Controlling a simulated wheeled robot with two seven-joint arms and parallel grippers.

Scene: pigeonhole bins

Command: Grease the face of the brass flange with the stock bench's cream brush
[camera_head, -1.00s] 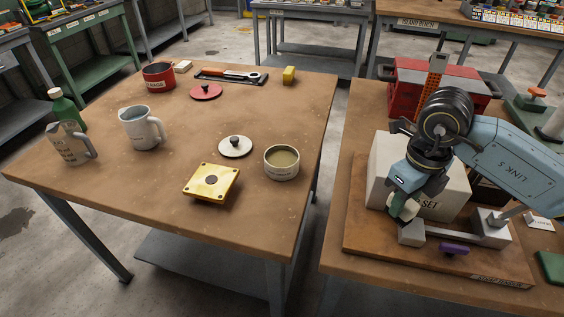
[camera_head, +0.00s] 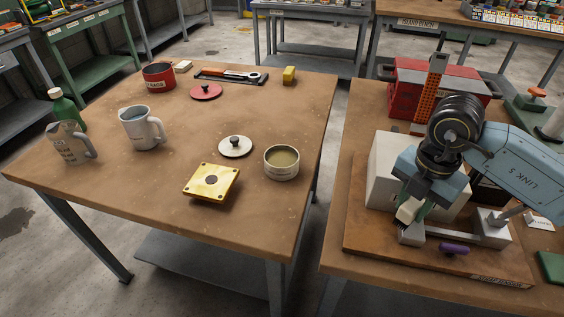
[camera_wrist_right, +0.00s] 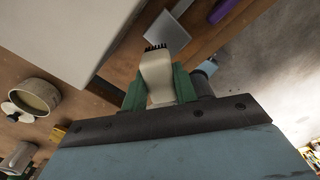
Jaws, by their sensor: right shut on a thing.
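The brass flange (camera_head: 200,188) is a yellow square plate with a dark centre spot, lying flat on the left bench. An open round tin (camera_head: 281,172) with tan contents stands right of it; it also shows in the wrist view (camera_wrist_right: 32,106). My right gripper (camera_head: 413,207) is shut on the cream brush (camera_head: 406,212), above the wooden board on the right bench. In the wrist view the cream brush (camera_wrist_right: 157,76) sits between the green fingers, dark bristles outward. My left gripper is out of view.
A pale box (camera_head: 384,167), grey blocks (camera_head: 411,235) and a purple-handled item (camera_head: 453,248) stand close around my right gripper. A gap separates the benches.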

